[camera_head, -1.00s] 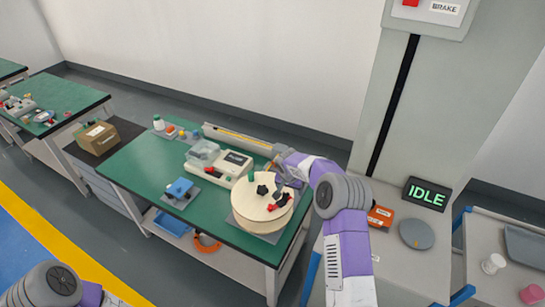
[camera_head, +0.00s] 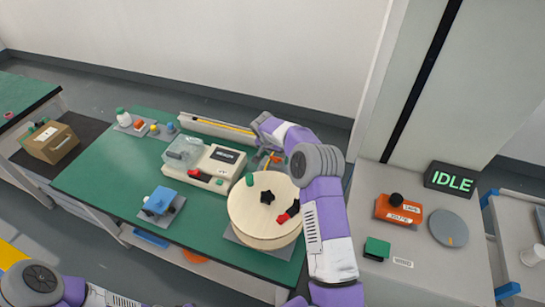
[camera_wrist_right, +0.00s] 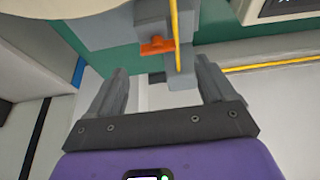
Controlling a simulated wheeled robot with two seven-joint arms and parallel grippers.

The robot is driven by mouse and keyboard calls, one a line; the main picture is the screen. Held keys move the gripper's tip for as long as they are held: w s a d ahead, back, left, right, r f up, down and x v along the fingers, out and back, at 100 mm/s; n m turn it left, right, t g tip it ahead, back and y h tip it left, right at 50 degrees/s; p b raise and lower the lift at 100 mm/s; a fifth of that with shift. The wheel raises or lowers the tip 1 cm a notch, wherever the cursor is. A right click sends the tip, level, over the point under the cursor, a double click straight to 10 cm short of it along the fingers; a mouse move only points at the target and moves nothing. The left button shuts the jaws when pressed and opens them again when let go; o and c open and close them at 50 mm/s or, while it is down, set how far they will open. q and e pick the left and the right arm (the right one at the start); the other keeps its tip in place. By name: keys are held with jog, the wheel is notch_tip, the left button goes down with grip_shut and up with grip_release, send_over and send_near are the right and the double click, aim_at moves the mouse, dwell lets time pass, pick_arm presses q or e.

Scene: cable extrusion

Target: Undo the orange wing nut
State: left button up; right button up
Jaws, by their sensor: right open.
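The orange wing nut (camera_wrist_right: 157,46) shows in the right wrist view on a grey block, beside a yellow cable (camera_wrist_right: 175,35). It is ahead of my right gripper (camera_wrist_right: 160,70), roughly in line with the gap between the fingers. The fingers are apart, with nothing between them, and do not touch the nut. In the head view the nut (camera_head: 277,160) is a small orange spot behind the wooden reel (camera_head: 250,225). My right arm reaches around to the far edge of the table there, and its fingers are hard to make out. Only part of my left arm shows at lower left.
The green table (camera_head: 95,180) also holds a beige machine (camera_head: 205,168), a blue device (camera_head: 160,200) and small bottles at the back. A long grey channel (camera_head: 215,127) lies along the far edge. A side table with an orange box (camera_head: 398,210) stands right.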

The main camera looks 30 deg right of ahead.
aim_at(275, 159)
jog(key=shift+x, duration=3.2)
jog(key=shift+s, duration=0.1)
jog(key=c, duration=1.1)
